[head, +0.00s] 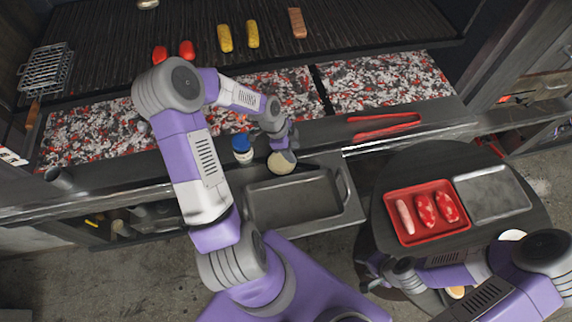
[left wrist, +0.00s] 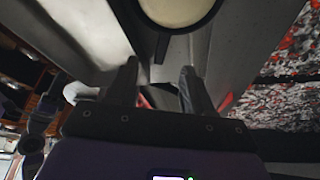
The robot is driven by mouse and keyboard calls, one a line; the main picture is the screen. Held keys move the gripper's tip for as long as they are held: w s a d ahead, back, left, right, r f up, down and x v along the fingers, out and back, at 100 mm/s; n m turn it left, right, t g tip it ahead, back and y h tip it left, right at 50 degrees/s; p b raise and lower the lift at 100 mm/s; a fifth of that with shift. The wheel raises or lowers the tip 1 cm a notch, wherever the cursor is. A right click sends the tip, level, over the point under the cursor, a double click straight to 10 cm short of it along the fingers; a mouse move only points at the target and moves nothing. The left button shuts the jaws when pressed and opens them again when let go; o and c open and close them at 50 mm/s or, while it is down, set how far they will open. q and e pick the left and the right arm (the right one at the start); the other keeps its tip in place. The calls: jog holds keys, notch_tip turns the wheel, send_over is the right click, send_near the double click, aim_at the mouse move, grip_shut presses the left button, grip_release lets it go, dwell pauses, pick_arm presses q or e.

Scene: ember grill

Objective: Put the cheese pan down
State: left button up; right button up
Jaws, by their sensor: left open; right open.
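The cheese pan (head: 282,162) is a small round dark-rimmed pan with pale, cream-coloured cheese in it. In the head view it is at the grill's front ledge, just above the metal tray. In the left wrist view the pan (left wrist: 180,8) is cut off by the top edge, and its short dark handle (left wrist: 161,47) points toward my fingers. My left gripper (head: 287,143) is close to the pan; its fingers (left wrist: 157,78) are open, with the handle's end ahead of the gap. My right gripper (head: 374,270) is open beside the round table, apart from the pan.
A blue-capped bottle (head: 242,149) stands just left of the pan. Red tongs (head: 384,125) lie on the ledge to the right. An empty metal tray (head: 340,212) is below. The round table (head: 381,226) holds a red meat tray (head: 399,232) and a grey tray (head: 492,192).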

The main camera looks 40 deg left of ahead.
aim_at(301, 164)
pick_arm(q)
jog(key=shift+w+f+b, duration=0.15)
jog(key=shift+f+b, duration=0.15)
jog(key=shift+f, duration=0.3)
jog(key=shift+w+f+b, duration=0.15)
jog(key=shift+f+b, duration=0.1)
jog(key=shift+f, duration=0.3)
jog(key=shift+s+d+f, duration=0.1)
jog(key=shift+d+f, duration=0.2)
jog(key=shift+f, duration=0.3)
jog(key=x, duration=0.6)
jog(key=shift+w+a+f+b, duration=0.15)
jog(key=shift+w+a+b, duration=0.05)
jog(key=shift+w+b, duration=0.1)
pick_arm(e)
jog(key=f, duration=0.2)
jog(key=shift+w+f, duration=0.2)
jog(key=shift+f, duration=0.15)
pick_arm(q)
jog(key=shift+s, duration=0.1)
grip_shut()
